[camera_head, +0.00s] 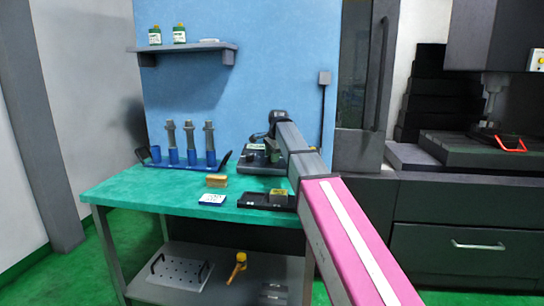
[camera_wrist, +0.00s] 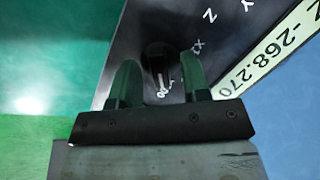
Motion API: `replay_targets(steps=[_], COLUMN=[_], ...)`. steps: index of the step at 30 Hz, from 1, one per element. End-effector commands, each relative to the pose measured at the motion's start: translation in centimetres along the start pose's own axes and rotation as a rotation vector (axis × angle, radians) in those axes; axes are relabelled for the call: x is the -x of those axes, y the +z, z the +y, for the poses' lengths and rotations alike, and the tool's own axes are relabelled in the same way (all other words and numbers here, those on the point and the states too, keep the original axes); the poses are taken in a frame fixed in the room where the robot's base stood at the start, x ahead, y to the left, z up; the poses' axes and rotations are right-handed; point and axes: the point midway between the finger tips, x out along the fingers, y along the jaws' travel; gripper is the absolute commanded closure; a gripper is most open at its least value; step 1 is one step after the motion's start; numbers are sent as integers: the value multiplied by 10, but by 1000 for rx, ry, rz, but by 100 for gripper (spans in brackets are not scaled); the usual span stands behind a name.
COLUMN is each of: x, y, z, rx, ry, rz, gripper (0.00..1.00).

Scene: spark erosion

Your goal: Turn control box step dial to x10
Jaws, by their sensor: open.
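The control box (camera_wrist: 190,25) fills the middle of the wrist view as a dark panel with white letters and a pale readout (camera_wrist: 275,50) showing -268.270. Its round black step dial (camera_wrist: 157,55) carries a white mark on its lower side in the picture. My gripper (camera_wrist: 159,66) is open, with one green finger on each side of the dial; contact cannot be told. In the head view the control box (camera_head: 258,168) sits at the back right of the green table, partly covered by my arm.
The green table (camera_head: 140,190) also bears a blue rack (camera_head: 180,163) with several tool holders, a yellow-brown block (camera_head: 216,181), a blue-white box (camera_head: 212,199) and a black tray (camera_head: 256,201). A blue wall panel (camera_head: 270,60) stands behind. The table's left front is clear.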

Motion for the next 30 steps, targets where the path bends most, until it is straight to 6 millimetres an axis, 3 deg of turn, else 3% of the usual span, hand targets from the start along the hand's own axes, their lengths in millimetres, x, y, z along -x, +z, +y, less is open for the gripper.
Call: replay_targets(steps=[6, 10, 20, 30], x=[0, 0, 0, 0], y=[0, 0, 0, 0], z=[0, 0, 0, -1], rx=[0, 0, 17, 190], ry=[0, 0, 5, 51], rz=[0, 0, 0, -1], gripper=[57, 100, 100, 100])
